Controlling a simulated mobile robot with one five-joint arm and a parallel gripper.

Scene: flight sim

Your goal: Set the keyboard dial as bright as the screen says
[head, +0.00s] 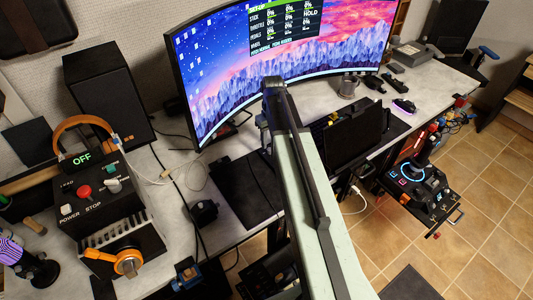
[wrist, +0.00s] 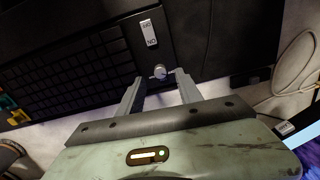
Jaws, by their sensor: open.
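In the wrist view a small silver dial (wrist: 158,71) sits on the dark panel at the end of the black keyboard (wrist: 65,75). My gripper (wrist: 158,80) is open, its two grey fingers on either side of the dial with gaps visible. I cannot tell how far the fingertips are from the panel. A white switch (wrist: 149,33) with small lettering is beyond the dial. In the head view the curved screen (head: 225,75) shows a mountain picture and a dark text panel with percentages and HOLD; most lines are too small to read. My arm hides part of the desk.
In the wrist view a pale cable (wrist: 295,62) lies at right. In the head view a control box (head: 105,200) with an OFF display and orange headphones stands at left, beside a black speaker (head: 108,90). A mug (head: 348,87) stands behind my arm. A joystick unit (head: 418,180) is at right.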

